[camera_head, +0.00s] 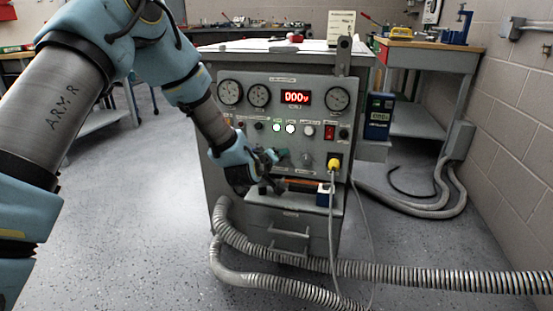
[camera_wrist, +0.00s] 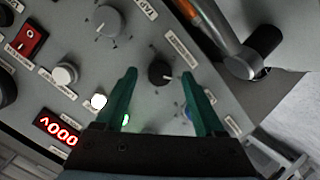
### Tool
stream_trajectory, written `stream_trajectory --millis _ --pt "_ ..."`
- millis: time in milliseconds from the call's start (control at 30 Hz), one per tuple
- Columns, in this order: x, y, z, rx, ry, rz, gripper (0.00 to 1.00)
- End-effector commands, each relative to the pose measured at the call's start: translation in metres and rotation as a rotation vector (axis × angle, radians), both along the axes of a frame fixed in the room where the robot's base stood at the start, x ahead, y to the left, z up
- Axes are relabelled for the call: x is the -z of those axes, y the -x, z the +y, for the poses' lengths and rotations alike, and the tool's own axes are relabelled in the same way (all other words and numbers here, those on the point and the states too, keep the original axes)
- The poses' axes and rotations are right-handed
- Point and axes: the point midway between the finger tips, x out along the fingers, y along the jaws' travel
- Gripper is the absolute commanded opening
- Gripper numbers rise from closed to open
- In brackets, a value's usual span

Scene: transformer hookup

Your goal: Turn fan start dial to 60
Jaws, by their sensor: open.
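A small black dial (camera_wrist: 161,72) with a pointer mark sits on the grey control panel (camera_head: 262,110); I take it for the fan start dial, but its label is too blurred to read. My gripper (camera_wrist: 159,76) is open, with one green finger on each side of this dial in the wrist view. I cannot tell whether the fingers touch it.
A red display (camera_head: 297,97) reads about 000V, above lit round buttons (camera_head: 290,128) and a red switch (camera_head: 330,132). A yellow plug (camera_head: 334,164) with a hanging cable is at right. Hoses (camera_head: 400,275) cross the floor.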

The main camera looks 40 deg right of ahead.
Motion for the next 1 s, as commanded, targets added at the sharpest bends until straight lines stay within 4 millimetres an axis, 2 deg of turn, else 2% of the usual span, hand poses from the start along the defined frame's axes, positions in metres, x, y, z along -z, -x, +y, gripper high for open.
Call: stream_trajectory --millis 300,500,700,1000 --pt "-0.023 0.025 0.049 0.0 -0.002 0.0 0.71" --pt "-0.032 0.039 0.074 0.0 -0.001 0.001 0.71" --pt "-0.036 0.043 0.083 0.001 -0.001 0.001 0.71" --pt "-0.036 0.043 0.083 0.0 0.0 0.0 0.71"
